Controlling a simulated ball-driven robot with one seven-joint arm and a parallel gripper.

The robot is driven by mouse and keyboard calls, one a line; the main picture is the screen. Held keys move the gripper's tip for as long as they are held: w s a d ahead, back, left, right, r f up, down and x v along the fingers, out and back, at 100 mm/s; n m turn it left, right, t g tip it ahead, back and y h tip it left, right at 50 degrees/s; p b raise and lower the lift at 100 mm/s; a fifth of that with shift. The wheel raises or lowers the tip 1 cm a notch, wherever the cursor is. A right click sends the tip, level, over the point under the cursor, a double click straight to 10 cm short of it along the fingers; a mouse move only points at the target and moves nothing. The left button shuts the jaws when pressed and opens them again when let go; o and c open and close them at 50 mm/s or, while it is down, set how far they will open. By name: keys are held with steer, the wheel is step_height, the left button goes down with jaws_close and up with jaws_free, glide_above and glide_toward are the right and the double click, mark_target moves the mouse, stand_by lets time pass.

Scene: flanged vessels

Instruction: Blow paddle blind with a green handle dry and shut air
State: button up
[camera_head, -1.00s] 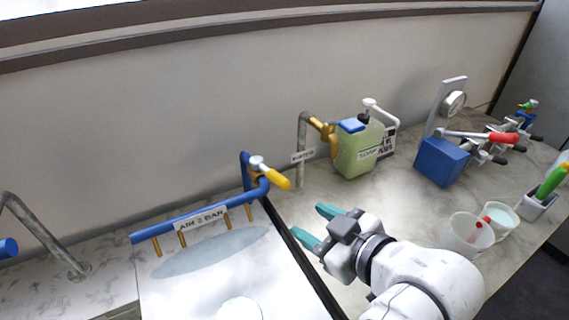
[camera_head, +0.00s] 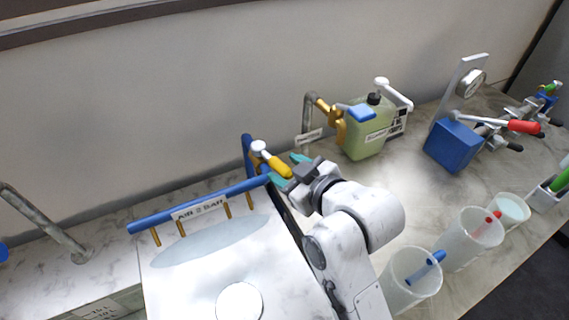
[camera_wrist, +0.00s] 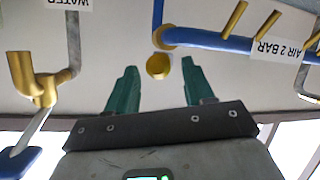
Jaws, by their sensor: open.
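The blue air pipe (camera_head: 195,207), labelled "AIR 2 BAR", has several brass nozzles and a valve with a yellow handle (camera_head: 278,167) at its right end. My gripper (camera_head: 288,169) is open and empty, its teal fingers at the yellow handle. In the wrist view the handle's round yellow end (camera_wrist: 158,66) shows between my open fingertips (camera_wrist: 159,70). I cannot tell whether they touch it. A green-handled item (camera_head: 562,180) stands in a holder at the far right; its lower part is hidden, so I cannot tell whether it is the blind.
A white board (camera_head: 190,285) with a pale oval lies under the pipe. A water tap (camera_head: 325,108) and soap canister (camera_head: 368,132) stand behind my gripper. Clear cups (camera_head: 410,282) line the front right. A blue block (camera_head: 452,145) and clamps stand at the right.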

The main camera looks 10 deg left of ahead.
steer(key=shift+x, duration=0.85)
steer(key=shift+s, duration=0.1)
jaws_close()
